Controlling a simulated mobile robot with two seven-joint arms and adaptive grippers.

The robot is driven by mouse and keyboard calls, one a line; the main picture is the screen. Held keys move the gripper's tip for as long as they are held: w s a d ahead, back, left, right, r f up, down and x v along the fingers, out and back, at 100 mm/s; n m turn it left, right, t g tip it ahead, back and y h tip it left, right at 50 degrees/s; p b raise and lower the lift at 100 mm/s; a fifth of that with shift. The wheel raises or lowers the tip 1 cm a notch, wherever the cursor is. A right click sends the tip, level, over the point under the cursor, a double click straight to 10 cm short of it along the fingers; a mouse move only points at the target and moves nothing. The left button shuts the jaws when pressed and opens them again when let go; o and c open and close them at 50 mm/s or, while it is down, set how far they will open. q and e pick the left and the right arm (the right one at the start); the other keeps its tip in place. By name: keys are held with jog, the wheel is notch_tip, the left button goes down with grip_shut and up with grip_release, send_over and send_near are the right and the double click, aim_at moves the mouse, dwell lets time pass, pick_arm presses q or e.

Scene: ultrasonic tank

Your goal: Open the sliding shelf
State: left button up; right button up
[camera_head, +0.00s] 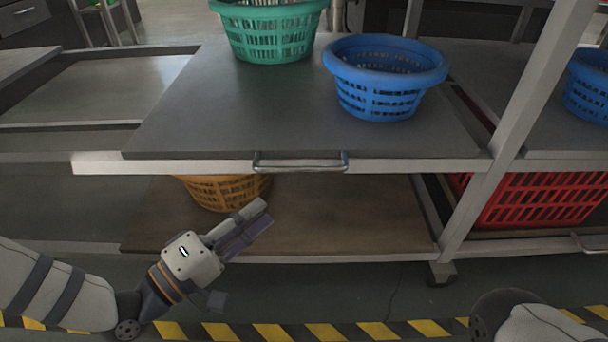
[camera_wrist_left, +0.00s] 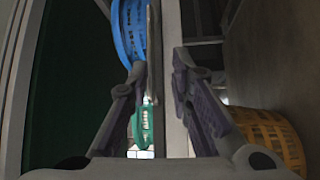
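The sliding shelf (camera_head: 225,120) is a flat grey board with a pale front rail. A metal bar handle (camera_head: 300,167) is fixed at the middle of its front edge. My left gripper (camera_head: 261,213) is below and slightly left of the handle, apart from it in the head view. In the left wrist view, the gripper (camera_wrist_left: 159,68) has its fingers spread, with nothing held. The pale shelf rail (camera_wrist_left: 172,100) runs upright behind the gap between the fingers, beside a thin bar that seems to be the handle. My right gripper is out of view.
A green basket (camera_head: 268,30) and a blue basket (camera_head: 385,80) stand on the shelf. An orange basket (camera_head: 222,190) sits on the lower shelf (camera_head: 350,220). A red crate (camera_head: 545,200) is beyond the right post (camera_head: 510,120). Floor with striped tape lies in front.

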aim_at(298, 172)
pick_arm(q)
jog(key=shift+h, duration=0.3)
jog(key=x, duration=0.4)
jog(key=b+x, duration=0.1)
jog(key=x, duration=0.3)
jog(key=r+b+x, duration=0.1)
jog(key=x, duration=0.3)
jog(key=shift+w+a+r, duration=0.15)
jog(key=shift+w, duration=0.1)
grip_shut()
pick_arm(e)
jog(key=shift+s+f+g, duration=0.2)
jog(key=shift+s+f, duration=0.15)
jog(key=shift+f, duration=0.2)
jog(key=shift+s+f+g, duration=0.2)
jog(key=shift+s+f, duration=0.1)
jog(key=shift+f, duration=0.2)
